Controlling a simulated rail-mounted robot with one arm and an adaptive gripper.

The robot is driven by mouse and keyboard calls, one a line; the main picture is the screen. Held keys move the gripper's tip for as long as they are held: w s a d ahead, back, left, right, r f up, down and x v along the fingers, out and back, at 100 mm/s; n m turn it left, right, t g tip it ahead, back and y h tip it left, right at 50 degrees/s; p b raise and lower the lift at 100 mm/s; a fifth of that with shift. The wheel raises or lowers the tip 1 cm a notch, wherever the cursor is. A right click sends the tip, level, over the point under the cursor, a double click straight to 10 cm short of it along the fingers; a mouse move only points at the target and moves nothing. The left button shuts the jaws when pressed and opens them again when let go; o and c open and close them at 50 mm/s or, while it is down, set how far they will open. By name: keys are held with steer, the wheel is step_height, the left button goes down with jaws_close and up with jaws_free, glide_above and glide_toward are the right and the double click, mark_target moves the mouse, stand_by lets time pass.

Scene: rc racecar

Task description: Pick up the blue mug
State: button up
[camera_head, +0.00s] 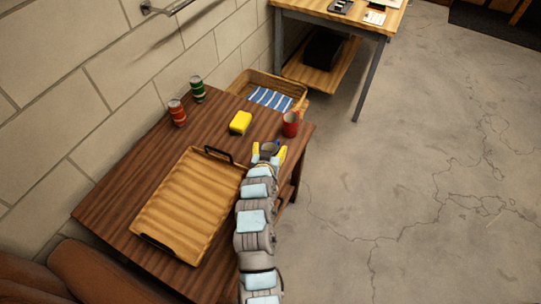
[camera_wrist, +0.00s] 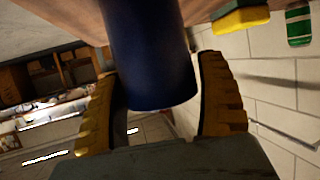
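The blue mug (camera_wrist: 150,55) fills the upper middle of the wrist view, which is turned so that the table top is at the top. In the head view the mug (camera_head: 269,146) shows only in small part at the table's right edge, between my fingers. My gripper (camera_head: 269,151) is open, its yellow fingers on either side of the mug. In the wrist view my gripper (camera_wrist: 158,80) has a ridged finger to the left and right of the mug. Narrow gaps seem to show; contact is not clear. The mug's handle is not clearly visible.
A red mug (camera_head: 290,124) stands just beyond my gripper. A wooden tray (camera_head: 190,205) lies left of my arm. A basket (camera_head: 268,98) is behind the table.

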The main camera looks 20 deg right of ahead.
steer(key=c, duration=0.8)
steer(key=shift+c, duration=0.3)
steer(key=shift+r, duration=0.65)
steer(key=r, duration=0.2)
steer(key=shift+s+r+p, duration=0.2)
steer(key=shift+r+p, duration=0.1)
steer(key=shift+r, duration=0.05)
steer(key=s+d+r, duration=0.1)
steer(key=s+r, duration=0.3)
steer(key=s, duration=0.2)
steer(key=s+d+r+p, duration=0.1)
steer(key=s+r, duration=0.4)
steer(key=s, duration=0.2)
steer(key=shift+s, duration=0.25)
